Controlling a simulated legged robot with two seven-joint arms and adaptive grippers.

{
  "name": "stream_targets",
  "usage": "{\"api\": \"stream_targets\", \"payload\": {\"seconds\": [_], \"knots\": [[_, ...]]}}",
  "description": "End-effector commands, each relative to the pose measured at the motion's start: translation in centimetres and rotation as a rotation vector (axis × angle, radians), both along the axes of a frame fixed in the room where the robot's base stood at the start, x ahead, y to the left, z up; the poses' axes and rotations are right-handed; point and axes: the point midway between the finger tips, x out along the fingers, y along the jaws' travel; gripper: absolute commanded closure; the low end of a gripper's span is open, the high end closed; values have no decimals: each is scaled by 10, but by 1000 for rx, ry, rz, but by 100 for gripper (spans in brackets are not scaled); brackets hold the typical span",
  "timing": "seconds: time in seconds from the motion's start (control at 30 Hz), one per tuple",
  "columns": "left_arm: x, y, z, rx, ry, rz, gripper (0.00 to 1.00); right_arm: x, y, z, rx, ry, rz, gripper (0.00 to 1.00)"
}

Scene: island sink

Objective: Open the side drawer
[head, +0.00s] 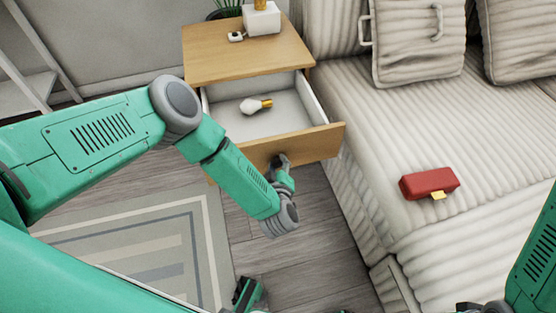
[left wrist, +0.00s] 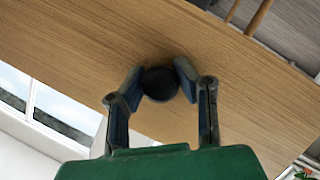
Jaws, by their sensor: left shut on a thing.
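The side drawer (head: 317,145) is part of a wooden side table (head: 205,50) beside the sofa. It is pulled out, and its white inside shows. A light bulb (head: 255,105) with a brass-coloured base lies in it. My left gripper (head: 279,160) is at the drawer front. In the left wrist view, my left gripper (left wrist: 158,78) is shut on the round dark knob (left wrist: 160,84) of the wooden drawer front (left wrist: 110,40). In the head view the gripper mostly hides the knob. Part of my right arm shows at the lower right; its fingers are not clearly seen.
A ribbed beige sofa (head: 345,105) stands right of the drawer, close to its side. A red box (head: 429,183) with a yellow tag lies on it. A striped rug (head: 130,245) covers the floor at left. A white box (head: 262,19) stands on the table top. Bare floor lies before the drawer.

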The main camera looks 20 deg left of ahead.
Motion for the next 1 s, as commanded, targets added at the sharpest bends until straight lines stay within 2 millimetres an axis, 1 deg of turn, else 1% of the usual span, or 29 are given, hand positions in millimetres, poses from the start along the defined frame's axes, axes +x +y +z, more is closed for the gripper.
{"api": "stream_targets", "payload": {"seconds": [0.03, 0.3, 0.33, 0.37, 0.4, 0.67, 0.77, 0.87, 1.0], "knots": [[0, 3, 0, 5, -1, 7, 100, 0, 0, 0, 0, 0, 0, 100], [-1, 3, 0, 4, 0, 6, 100, 0, 0, 0, 0, 0, 0, 100], [-1, 3, 0, 4, 0, 6, 67, 0, 0, 0, 0, 0, 0, 100], [-1, 2, 0, 4, 0, 6, 57, 0, 0, 0, 0, 0, 0, 100], [-1, 2, 0, 4, -1, 5, 51, 0, 0, 0, 0, 0, 0, 100], [0, -1, 0, 3, 0, 1, 51, 0, 0, 0, 0, 1, 0, 100], [-3, -2, 1, 2, 1, -1, 51, -2, 0, 1, 0, -2, 0, 100], [-14, -7, 4, 1, 2, -2, 51, -2, 0, 1, 0, -2, 0, 100], [-39, -16, 11, 0, 4, -4, 51, -2, 0, 1, 0, -2, 0, 100]]}}
